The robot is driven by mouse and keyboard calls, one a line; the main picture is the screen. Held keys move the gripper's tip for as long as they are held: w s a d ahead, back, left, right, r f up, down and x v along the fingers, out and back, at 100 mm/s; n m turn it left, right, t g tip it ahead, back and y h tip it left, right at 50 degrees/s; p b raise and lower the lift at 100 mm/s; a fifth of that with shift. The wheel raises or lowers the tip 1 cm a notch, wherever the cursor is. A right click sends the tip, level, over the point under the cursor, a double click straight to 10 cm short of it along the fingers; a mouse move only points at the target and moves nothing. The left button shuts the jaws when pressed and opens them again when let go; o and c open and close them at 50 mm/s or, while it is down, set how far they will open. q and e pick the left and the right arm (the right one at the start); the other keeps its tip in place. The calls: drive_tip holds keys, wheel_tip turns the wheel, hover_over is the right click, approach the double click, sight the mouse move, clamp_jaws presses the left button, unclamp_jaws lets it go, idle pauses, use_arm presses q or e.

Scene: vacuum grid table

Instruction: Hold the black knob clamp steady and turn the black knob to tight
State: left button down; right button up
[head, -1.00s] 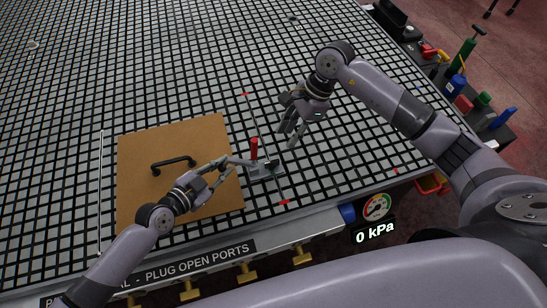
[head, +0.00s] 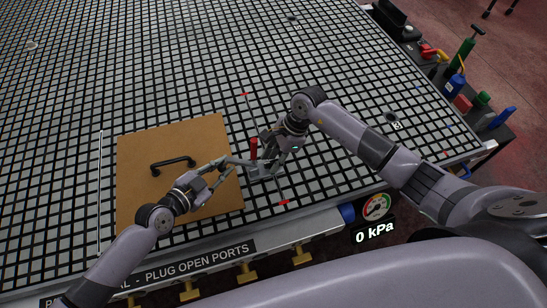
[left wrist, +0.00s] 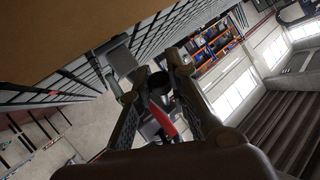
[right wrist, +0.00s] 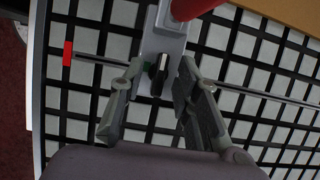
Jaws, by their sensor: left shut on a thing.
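The clamp (head: 262,172) is a small grey block with an upright red handle (head: 253,149), just right of the brown board on the grid table. My left gripper (head: 233,162) is shut on the clamp from its left side; the red handle also shows between its fingers in the left wrist view (left wrist: 163,119). My right gripper (head: 274,158) is at the clamp's right side. In the right wrist view, the black knob (right wrist: 158,78) on the grey clamp body (right wrist: 163,47) lies between the open fingers (right wrist: 157,82), with gaps on both sides. Its exact turn is unclear.
The brown board (head: 215,137) with a black handle (head: 172,163) lies under my left arm. The table's front edge is close, with a gauge (head: 376,206) reading 0 kPa. A thin line with red marks runs past the clamp. The grid (head: 190,60) behind is mostly clear.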

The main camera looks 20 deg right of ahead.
drive_tip(key=shift+c, duration=0.5)
clamp_jaws()
drive_tip(key=shift+m, duration=0.4)
drive_tip(key=m+t, duration=0.1)
drive_tip(key=m, duration=0.2)
drive_tip(key=shift+s+m+t, duration=0.1)
drive_tip(key=shift+m+t, duration=0.2)
drive_tip(key=m, duration=0.2)
drive_tip(key=m+t+h, duration=0.1)
drive_tip(key=m, duration=0.1)
drive_tip(key=shift+s+a+m+t, duration=0.1)
drive_tip(key=shift+m+t, duration=0.2)
drive_tip(key=m, duration=0.2)
drive_tip(key=m+t+h, duration=0.1)
drive_tip(key=m, duration=0.1)
drive_tip(key=shift+a+h, duration=0.1)
drive_tip(key=shift+h, duration=0.2)
drive_tip(key=shift+m+h, duration=0.8)
drive_tip(key=shift+m, duration=1.4)
